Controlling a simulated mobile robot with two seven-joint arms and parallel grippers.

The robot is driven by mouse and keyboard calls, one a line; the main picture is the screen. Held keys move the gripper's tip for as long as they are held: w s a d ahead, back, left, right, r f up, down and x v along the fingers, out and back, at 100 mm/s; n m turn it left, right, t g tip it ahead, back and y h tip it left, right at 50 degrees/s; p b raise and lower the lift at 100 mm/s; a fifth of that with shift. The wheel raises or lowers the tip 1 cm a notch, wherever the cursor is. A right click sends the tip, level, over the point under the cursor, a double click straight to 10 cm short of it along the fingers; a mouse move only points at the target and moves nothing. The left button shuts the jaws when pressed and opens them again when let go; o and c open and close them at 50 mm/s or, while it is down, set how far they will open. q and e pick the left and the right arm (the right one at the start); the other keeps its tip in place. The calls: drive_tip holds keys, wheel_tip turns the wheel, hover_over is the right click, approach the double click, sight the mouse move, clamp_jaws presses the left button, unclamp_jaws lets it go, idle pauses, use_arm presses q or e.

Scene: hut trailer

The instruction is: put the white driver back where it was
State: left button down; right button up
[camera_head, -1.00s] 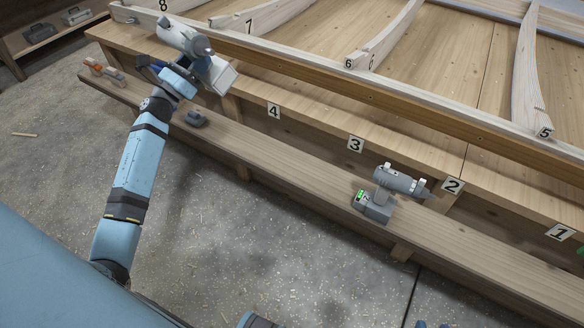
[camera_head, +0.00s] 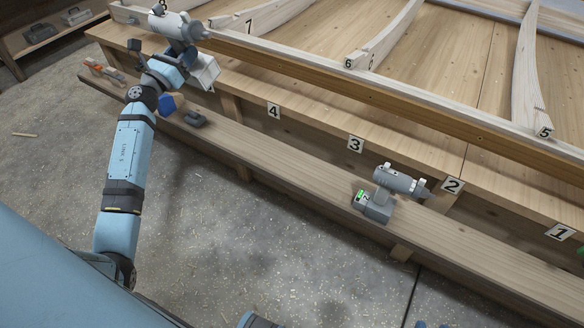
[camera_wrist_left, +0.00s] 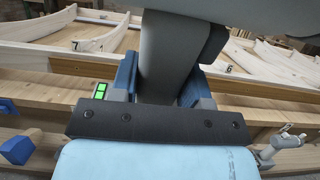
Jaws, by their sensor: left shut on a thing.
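The white driver (camera_head: 178,28) is held up at the upper left of the head view, above the bench, near labels 8 and 7. Its pale battery foot (camera_head: 205,72) hangs at the lower right. My left gripper (camera_head: 184,60) is shut on its handle. In the left wrist view, the dark handle (camera_wrist_left: 165,65) passes between the blue fingers, with a green-lit panel (camera_wrist_left: 100,92) at left. A second, grey driver (camera_head: 397,182) stands upright on the low plank by label 2. Two small blue tips of my right gripper (camera_head: 432,325) show at the bottom edge.
A small dark grey thing (camera_head: 195,118) and an orange-and-grey tool (camera_head: 103,70) lie on the low plank (camera_head: 300,175). A blue thing (camera_head: 172,103) is partly hidden near my arm. The plank is clear between labels 4 and 3. Wooden ribs stand on the tabletop.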

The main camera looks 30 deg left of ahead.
use_arm(q)
drive_tip(key=shift+a+r+y, duration=0.25)
drive_tip(key=shift+a+y, duration=0.15)
drive_tip(key=shift+a, duration=0.45)
drive_tip(key=shift+a, duration=0.1)
drive_tip(key=shift+w+f+n, duration=0.1)
drive_tip(key=shift+n, duration=0.2)
